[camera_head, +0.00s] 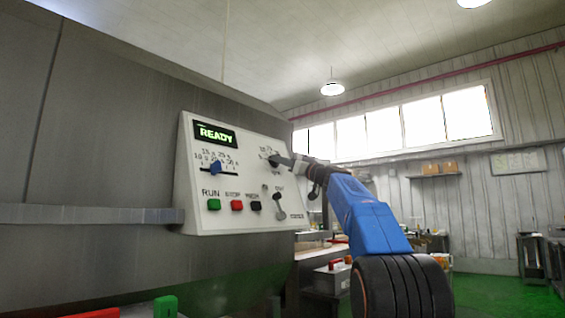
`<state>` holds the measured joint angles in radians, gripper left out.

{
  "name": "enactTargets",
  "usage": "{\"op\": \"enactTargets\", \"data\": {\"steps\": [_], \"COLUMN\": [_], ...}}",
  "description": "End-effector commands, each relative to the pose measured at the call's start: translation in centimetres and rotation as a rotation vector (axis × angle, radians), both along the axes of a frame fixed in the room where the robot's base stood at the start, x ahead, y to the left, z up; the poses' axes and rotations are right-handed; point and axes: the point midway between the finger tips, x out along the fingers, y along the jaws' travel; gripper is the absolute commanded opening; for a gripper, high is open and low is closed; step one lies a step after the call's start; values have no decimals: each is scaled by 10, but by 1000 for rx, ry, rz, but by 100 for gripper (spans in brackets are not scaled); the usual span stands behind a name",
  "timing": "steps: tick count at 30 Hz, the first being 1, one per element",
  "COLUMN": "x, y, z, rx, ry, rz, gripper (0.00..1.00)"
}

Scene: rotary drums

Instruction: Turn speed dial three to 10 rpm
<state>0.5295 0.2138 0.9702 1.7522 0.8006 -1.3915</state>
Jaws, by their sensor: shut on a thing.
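A pale control panel (228,178) is mounted on a large grey metal drum housing. A small dark dial (272,160) sits at the panel's upper right, with tiny numbers around it that are too small to read surely. My gripper (276,161) reaches in from the right and is shut on this dial. Its fingers hide part of the dial, so I cannot tell which mark the pointer is on.
The panel has a green-lit READY display (215,135), a blue pointer knob (215,168) with a scale, a green button (214,204), a red button (237,205), a black button (256,206) and a lever (279,205). A metal rail (90,215) runs along the housing.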

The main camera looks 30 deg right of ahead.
Motion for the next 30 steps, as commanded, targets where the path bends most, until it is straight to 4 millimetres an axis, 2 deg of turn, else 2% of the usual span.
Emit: {"op": "enactTargets", "data": {"steps": [30], "x": [-3], "y": [8], "z": [3], "rx": [439], "ry": [157], "rz": [-172], "gripper": [10]}}
